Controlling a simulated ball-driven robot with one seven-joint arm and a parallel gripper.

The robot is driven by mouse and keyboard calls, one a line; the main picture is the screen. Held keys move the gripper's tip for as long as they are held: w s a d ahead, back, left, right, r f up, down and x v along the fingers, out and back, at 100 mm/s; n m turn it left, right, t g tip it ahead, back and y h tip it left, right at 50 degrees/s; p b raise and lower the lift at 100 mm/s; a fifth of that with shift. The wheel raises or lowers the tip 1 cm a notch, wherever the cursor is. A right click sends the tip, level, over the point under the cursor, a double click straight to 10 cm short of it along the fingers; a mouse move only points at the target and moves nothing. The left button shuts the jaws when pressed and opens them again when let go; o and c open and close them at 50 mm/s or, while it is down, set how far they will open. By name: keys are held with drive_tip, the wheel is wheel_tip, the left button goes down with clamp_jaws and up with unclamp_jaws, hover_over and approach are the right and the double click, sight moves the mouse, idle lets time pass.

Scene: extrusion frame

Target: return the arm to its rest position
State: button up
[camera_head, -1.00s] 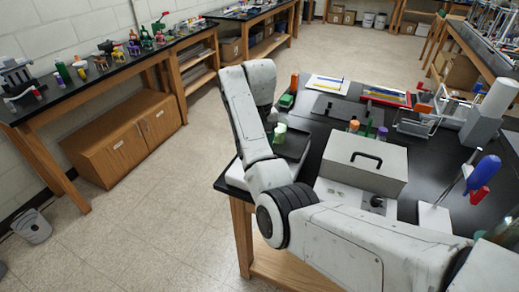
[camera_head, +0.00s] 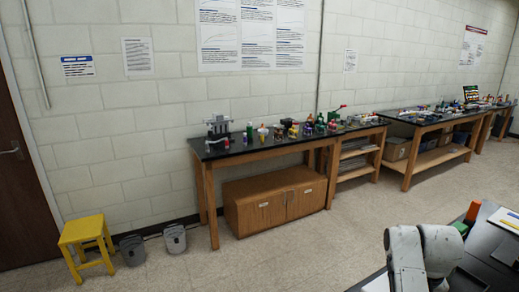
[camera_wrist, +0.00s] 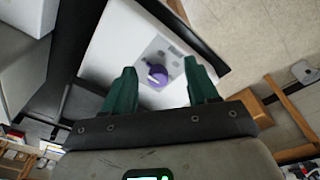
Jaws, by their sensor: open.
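My gripper (camera_wrist: 160,68) shows in the wrist view with its two green fingers spread apart and nothing held between them. Beyond the fingers is a white block-like surface with a grey panel (camera_wrist: 145,45) and a purple round object (camera_wrist: 158,76) on it. The purple object appears between the fingers but apart from them. In the head view only part of my arm (camera_head: 422,258) shows at the lower right, and the gripper itself is out of that picture.
A black-topped wooden bench (camera_head: 262,147) with several small objects stands along the wall. A yellow stool (camera_head: 87,237) and two grey bins are on the floor at the left. A dark table (camera_head: 484,258) with an orange object (camera_head: 472,212) is at the lower right. Open floor lies between.

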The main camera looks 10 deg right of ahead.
drive_tip(key=s+a+f+n+t, duration=0.2)
drive_tip(key=s+a+f, duration=0.4)
drive_tip(key=s+a, duration=0.3)
drive_tip(key=s+a+r+n+t+y, duration=0.1)
drive_tip(key=s+a, duration=0.3)
drive_tip(key=s, duration=0.2)
drive_tip(key=s+a+n+t, duration=0.1)
drive_tip(key=s+a, duration=0.3)
drive_tip(key=s, duration=0.2)
drive_tip(key=s+d+f+g+b, duration=0.2)
drive_tip(key=s+f+g+b, duration=0.2)
drive_tip(key=s+f, duration=0.6)
drive_tip(key=shift+s+f+m+b, duration=0.25)
drive_tip(key=shift+f+m+b, duration=0.05)
drive_tip(key=shift+f+b, duration=0.25)
